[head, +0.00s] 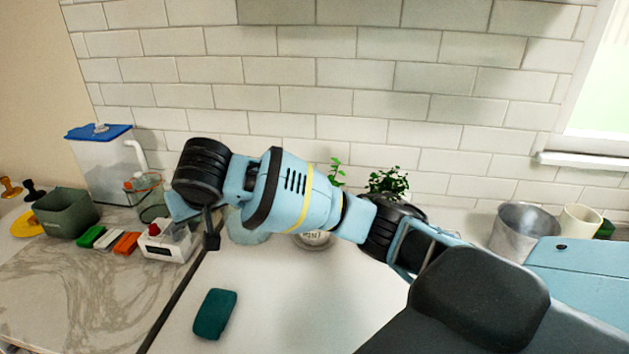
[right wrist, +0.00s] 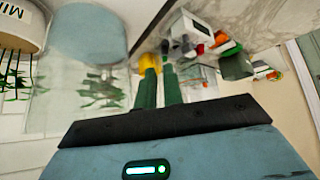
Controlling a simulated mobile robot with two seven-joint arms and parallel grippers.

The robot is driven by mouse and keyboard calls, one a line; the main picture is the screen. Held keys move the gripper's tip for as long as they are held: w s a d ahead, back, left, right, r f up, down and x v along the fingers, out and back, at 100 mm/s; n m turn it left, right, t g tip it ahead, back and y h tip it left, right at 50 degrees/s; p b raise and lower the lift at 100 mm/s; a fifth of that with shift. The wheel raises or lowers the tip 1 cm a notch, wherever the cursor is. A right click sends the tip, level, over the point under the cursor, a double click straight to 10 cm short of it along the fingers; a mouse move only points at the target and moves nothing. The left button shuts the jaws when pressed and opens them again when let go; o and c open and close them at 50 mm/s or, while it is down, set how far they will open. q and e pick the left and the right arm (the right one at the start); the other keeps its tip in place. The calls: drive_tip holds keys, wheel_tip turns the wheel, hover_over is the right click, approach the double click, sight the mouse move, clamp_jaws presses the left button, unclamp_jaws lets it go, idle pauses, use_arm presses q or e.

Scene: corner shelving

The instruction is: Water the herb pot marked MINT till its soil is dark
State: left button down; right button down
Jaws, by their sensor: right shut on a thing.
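The pot marked MINT (head: 313,240) stands on the white counter, mostly hidden behind my right arm in the head view. A green sprig (head: 335,172) shows above the arm there. The marked pot is cut off at the upper left of the right wrist view (right wrist: 20,22). Its soil is not visible. My right gripper (head: 211,240) points down, left of the pot and apart from it. In the right wrist view its green fingers (right wrist: 159,75) are shut, with something yellow (right wrist: 150,62) at their tips; I cannot tell what it is. My left gripper is out of view.
A clear tank with a blue lid (head: 98,165), an orange-rimmed jar (head: 152,205), a grey bin (head: 66,212) and a white device (head: 165,243) stand left. A teal pad (head: 214,313) lies in front. A metal bucket (head: 520,232) stands right.

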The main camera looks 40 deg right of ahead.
drive_tip(key=shift+w+r, duration=0.1)
drive_tip(key=shift+r, duration=0.2)
